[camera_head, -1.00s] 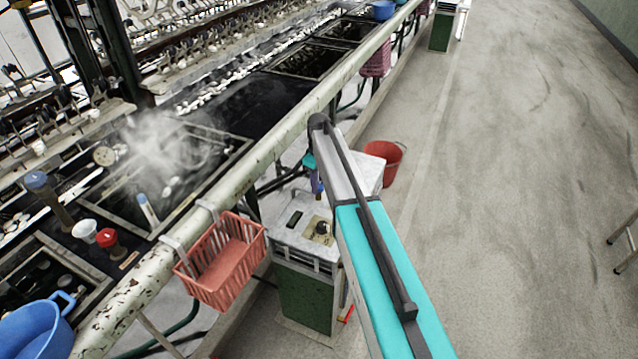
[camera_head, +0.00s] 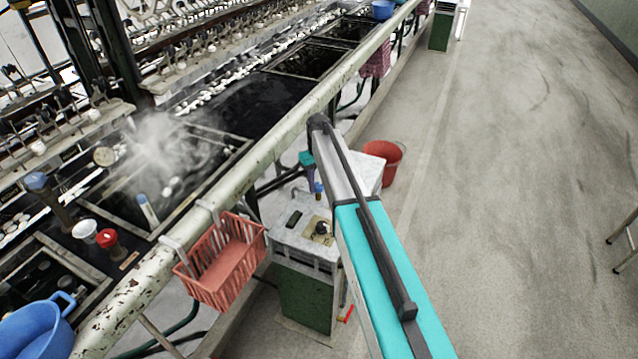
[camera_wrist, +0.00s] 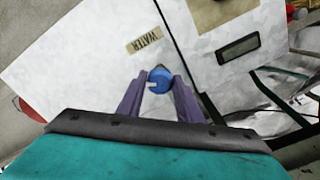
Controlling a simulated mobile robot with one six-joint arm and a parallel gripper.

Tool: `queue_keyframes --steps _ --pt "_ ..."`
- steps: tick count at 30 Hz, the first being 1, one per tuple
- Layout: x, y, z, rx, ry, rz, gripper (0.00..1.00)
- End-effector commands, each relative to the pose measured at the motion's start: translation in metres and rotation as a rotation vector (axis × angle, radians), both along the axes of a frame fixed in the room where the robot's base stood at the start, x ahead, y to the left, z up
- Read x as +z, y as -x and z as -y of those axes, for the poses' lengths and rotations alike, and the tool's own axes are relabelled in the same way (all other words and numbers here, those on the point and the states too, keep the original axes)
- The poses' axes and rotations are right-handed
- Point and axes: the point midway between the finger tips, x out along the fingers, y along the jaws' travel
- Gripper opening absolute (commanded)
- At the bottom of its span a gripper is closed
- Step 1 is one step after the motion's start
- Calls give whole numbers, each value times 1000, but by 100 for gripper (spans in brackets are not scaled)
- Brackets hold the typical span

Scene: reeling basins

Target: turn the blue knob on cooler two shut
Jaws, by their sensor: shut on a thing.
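The blue knob (camera_wrist: 159,80) sits on the white top of a cooler, beside a "WATER" label (camera_wrist: 145,40). My gripper (camera_wrist: 160,87) has its two purple fingers on either side of the knob and is shut on it. A notch or pale slot shows on the knob's left side. In the head view, my gripper (camera_head: 311,174) is small and partly hidden by my arm. The cooler (camera_head: 306,297) has a white top and a green body. Its number is not readable.
A red basket (camera_head: 222,262) hangs from the basin rail (camera_head: 150,277), left of the cooler. A red bucket (camera_head: 383,164) stands on the floor behind it. A dark panel (camera_wrist: 238,48) lies right of the knob in the wrist view.

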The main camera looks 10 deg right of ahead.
Motion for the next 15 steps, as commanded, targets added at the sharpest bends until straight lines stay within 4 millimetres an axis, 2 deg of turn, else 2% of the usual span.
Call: queue_keyframes --steps 15 --pt "1 0 -1 -474 0 0 10"
